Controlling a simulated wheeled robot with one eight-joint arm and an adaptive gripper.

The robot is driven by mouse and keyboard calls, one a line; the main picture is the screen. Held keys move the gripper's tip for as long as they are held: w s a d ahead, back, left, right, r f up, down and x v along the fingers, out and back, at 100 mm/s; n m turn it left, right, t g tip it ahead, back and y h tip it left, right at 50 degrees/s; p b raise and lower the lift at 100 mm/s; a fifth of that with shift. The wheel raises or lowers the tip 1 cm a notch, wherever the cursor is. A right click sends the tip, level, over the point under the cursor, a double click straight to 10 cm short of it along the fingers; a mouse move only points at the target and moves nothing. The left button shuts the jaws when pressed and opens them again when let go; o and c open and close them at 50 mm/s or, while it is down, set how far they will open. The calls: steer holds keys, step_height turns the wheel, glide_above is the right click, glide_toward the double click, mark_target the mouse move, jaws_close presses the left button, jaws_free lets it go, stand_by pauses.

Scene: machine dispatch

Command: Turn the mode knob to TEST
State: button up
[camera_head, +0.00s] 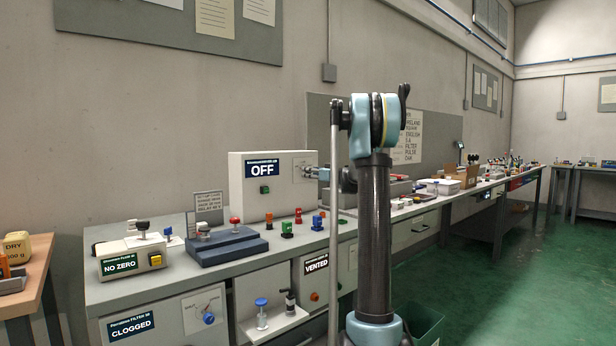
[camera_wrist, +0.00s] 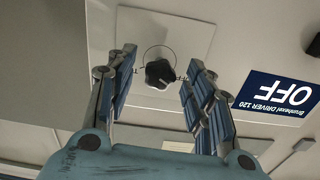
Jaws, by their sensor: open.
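The mode knob (camera_wrist: 160,74) is small and black with a pale mark. It sits on a light square plate (camera_wrist: 172,30) on the front of a white box (camera_head: 240,195). The box has a dark sign reading OFF (camera_head: 262,168), which appears upside down in the wrist view (camera_wrist: 275,95). My gripper (camera_wrist: 160,64) is open, with one finger on each side of the knob and a visible gap on both sides. No TEST label is readable.
A green button (camera_head: 265,189) is on the same box. Several coloured buttons and knobs stand on the bench (camera_head: 270,250) in front of it. A blue stepped block (camera_head: 228,247) and a NO ZERO unit (camera_head: 125,262) stand to the left. My arm blocks part of the bench.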

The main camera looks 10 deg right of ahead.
steer(key=shift+x, duration=1.35)
steer(key=c, duration=1.1)
